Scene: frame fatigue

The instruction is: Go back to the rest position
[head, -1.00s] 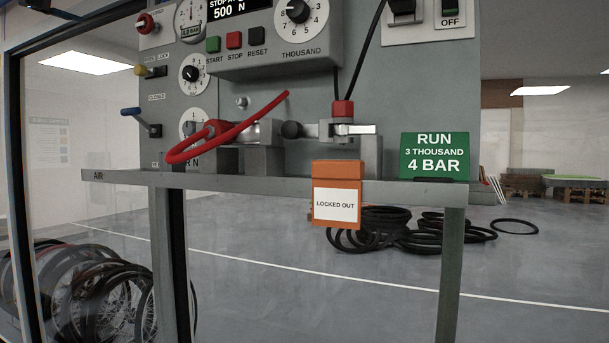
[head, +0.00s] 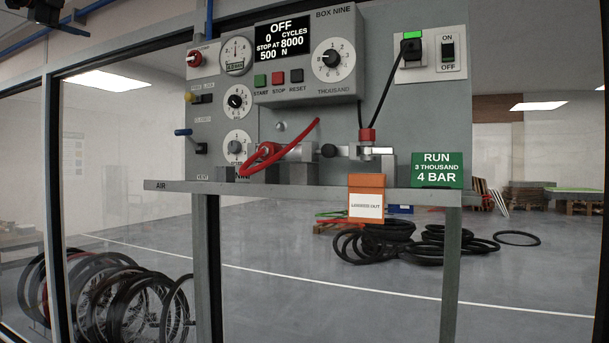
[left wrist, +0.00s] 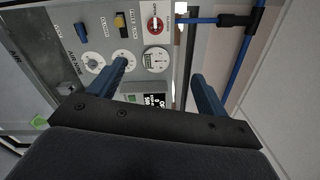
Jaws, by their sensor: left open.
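My left gripper (left wrist: 160,70) shows in the left wrist view with its two blue fingers wide apart and nothing between them. The grey test machine panel (left wrist: 100,38) is beyond the fingers, with its dials and a red knob (left wrist: 154,25). In the head view the panel (head: 290,125) stands at centre, and its display (head: 281,42) reads OFF. My right gripper is in neither view.
A grey shelf (head: 320,190) runs below the panel, with an orange locked-out tag (head: 366,198) and a green RUN sign (head: 437,170). Wheels (head: 125,300) stand at lower left and black tyres (head: 365,245) lie behind. Blue pipes (left wrist: 205,20) pass near my left gripper.

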